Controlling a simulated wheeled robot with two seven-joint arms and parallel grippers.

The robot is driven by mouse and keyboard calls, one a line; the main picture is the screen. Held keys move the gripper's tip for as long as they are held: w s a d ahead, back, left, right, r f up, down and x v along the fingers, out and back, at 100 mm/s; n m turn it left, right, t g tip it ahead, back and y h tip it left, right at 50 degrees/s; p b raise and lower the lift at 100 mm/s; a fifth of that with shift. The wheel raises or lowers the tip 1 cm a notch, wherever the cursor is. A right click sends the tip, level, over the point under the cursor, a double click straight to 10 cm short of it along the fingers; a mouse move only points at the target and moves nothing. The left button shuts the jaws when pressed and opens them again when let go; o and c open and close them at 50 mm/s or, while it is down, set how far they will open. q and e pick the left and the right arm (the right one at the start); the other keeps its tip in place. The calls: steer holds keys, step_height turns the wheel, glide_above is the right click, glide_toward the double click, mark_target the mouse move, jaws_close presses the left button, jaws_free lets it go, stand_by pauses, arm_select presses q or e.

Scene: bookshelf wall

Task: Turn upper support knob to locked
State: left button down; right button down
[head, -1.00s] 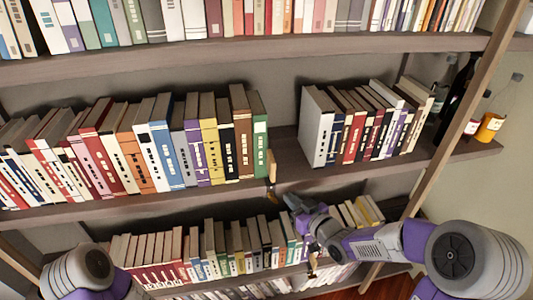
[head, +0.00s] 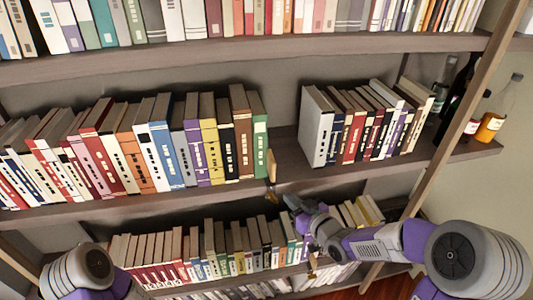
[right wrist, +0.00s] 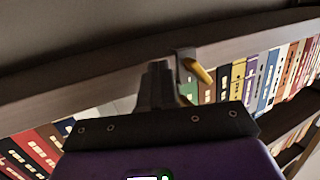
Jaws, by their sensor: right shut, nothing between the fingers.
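The support knob is a small brass lever (right wrist: 199,71) on a dark bracket (right wrist: 184,58) at the middle shelf's front edge. In the right wrist view it slants down to the right. In the head view the knob (head: 272,191) is tiny, below a wooden block at the end of the left book row. My right gripper (head: 289,199) is shut and empty, just right of and below the knob. In the right wrist view its fingers (right wrist: 157,70) are together, left of the lever. I cannot tell whether they touch the bracket. My left gripper is not in view.
Books (head: 205,140) fill the middle shelf left of the knob. Another group (head: 355,125) stands to the right, with a bare gap between. Bottles (head: 490,127) stand at the shelf's right end by a slanted post (head: 470,105).

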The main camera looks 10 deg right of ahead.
steer(key=shift+a+b, duration=0.95)
steer(key=shift+a, duration=0.4)
stand_by(0.6)
steer(key=shift+d+p, duration=0.55)
steer(key=shift+d, duration=1.5)
steer(key=p+v, duration=0.1)
steer(key=v, duration=0.6)
steer(key=s+a+f+m+g+h, duration=0.1)
steer(key=s+a+f+m+g, duration=0.15)
steer(key=f, duration=0.85)
steer(key=s+a+f+m+g+h, duration=0.1)
steer(key=a+f+m+g, duration=0.25)
steer(key=f, duration=0.75)
steer(key=s+a+f+g, duration=0.3)
steer(key=s+f+g, duration=0.1)
steer(key=s+f, duration=0.2)
steer(key=s+a+f+m+g, duration=0.1)
steer(key=s+a+f+g, duration=0.2)
steer(key=s+f, duration=0.4)
steer(key=shift+s+a+g, duration=0.4)
steer(key=shift+s+g, duration=0.2)
steer(key=shift+s, duration=0.25)
